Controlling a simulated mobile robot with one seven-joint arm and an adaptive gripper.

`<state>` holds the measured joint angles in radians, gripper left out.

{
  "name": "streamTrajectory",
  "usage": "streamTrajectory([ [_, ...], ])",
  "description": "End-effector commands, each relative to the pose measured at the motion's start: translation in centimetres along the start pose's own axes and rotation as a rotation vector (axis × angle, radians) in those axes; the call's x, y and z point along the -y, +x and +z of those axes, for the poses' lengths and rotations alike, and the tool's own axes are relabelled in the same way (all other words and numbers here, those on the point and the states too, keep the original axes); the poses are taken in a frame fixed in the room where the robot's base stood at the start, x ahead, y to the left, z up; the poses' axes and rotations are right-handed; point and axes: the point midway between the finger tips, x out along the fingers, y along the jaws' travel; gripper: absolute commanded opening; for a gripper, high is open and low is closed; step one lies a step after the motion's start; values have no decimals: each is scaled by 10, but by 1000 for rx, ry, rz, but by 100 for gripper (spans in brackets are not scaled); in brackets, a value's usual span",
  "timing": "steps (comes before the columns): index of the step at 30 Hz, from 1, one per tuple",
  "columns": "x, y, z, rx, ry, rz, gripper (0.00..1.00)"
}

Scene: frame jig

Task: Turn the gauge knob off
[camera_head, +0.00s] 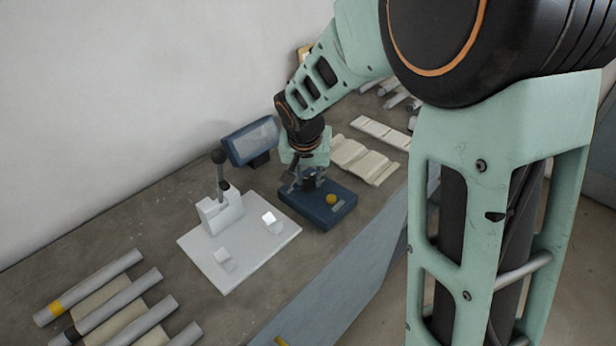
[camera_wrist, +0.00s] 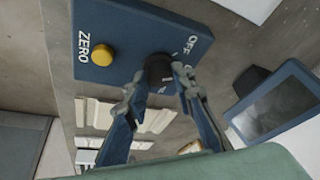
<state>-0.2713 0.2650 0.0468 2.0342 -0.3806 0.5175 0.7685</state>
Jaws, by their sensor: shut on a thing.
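The gauge box is a dark blue block (camera_head: 317,217) on the workbench, with a yellow button (camera_head: 331,199) on top. In the wrist view the blue box (camera_wrist: 122,40) shows the word ZERO beside the yellow button (camera_wrist: 102,55) and the word OFF near a dark round knob (camera_wrist: 157,70). Other lettering by the knob is partly hidden. My gripper (camera_wrist: 158,88) is shut on the knob, with its fingers on either side. In the head view my gripper (camera_head: 310,183) is above the box, and the knob is hidden there. Which way the knob points cannot be told.
A blue display (camera_head: 251,141) stands behind the box. A white plate (camera_head: 262,250) with a lever clamp (camera_head: 220,190) lies to the left. Cream-coloured blocks (camera_head: 362,160) lie to the right. Grey bars (camera_head: 100,292) lie at the front left. The bench edge is close to the box.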

Motion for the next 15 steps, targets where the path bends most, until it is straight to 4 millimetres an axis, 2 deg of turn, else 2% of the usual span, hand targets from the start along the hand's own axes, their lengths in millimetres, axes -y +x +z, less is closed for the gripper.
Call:
streamTrajectory([
  [15, -5, -4, -2, 4, -372, -156, 0],
])
